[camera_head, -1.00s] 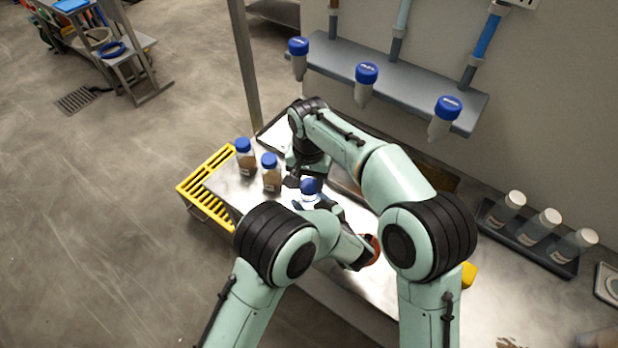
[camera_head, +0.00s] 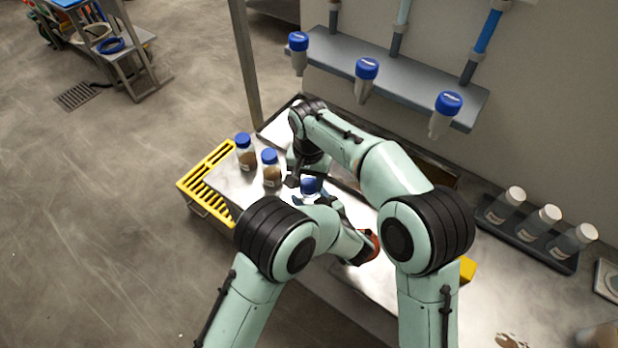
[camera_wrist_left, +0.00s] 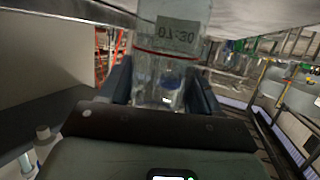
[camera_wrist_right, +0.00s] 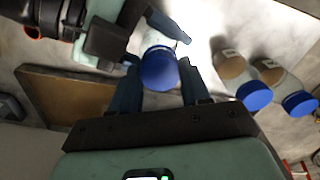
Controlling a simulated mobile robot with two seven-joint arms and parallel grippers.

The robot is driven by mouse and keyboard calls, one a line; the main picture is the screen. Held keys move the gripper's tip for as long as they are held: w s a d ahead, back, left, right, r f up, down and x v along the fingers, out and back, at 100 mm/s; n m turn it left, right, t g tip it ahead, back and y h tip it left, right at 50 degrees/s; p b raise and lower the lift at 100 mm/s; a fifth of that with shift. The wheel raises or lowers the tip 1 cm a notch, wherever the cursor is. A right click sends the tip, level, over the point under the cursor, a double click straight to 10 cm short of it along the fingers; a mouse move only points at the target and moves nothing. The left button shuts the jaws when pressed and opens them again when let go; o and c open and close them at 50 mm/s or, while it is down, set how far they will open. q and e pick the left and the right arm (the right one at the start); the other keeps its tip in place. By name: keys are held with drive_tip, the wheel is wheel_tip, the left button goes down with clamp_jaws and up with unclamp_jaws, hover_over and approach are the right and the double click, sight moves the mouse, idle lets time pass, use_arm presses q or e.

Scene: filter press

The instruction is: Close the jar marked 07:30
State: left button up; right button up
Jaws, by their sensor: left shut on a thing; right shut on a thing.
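The jar marked 07:30 (camera_wrist_left: 150,68) is clear and fills the space between the fingers of my left gripper (camera_wrist_left: 162,92), which is shut on it. In the head view it stands over the steel table, mostly hidden by my arms. A blue lid (camera_wrist_right: 158,70) lies between the fingers of my right gripper (camera_wrist_right: 160,88), which is shut on it. The lid (camera_head: 310,185) is at the jar's top, in line with its body. I cannot tell whether it is fully seated. My left gripper shows at the upper left of the right wrist view.
Two blue-capped jars with brown contents (camera_head: 245,158) (camera_head: 271,174) stand close on the left. A yellow rack (camera_head: 208,180) is at the table's left end. Blue-capped tubes (camera_head: 366,75) hang at the wall shelf. White-capped bottles (camera_head: 540,222) lie in a dark tray at right.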

drive_tip(key=shift+f, duration=0.3)
drive_tip(key=m, duration=0.7)
drive_tip(key=shift+a+m, duration=0.1)
drive_tip(key=shift+m, duration=0.3)
drive_tip(key=m, duration=1.4)
drive_tip(key=shift+f+m, duration=0.1)
drive_tip(key=shift+m, duration=0.3)
drive_tip(key=m, duration=0.6)
drive_tip(key=shift+w+m, duration=0.1)
drive_tip(key=shift+m, duration=0.2)
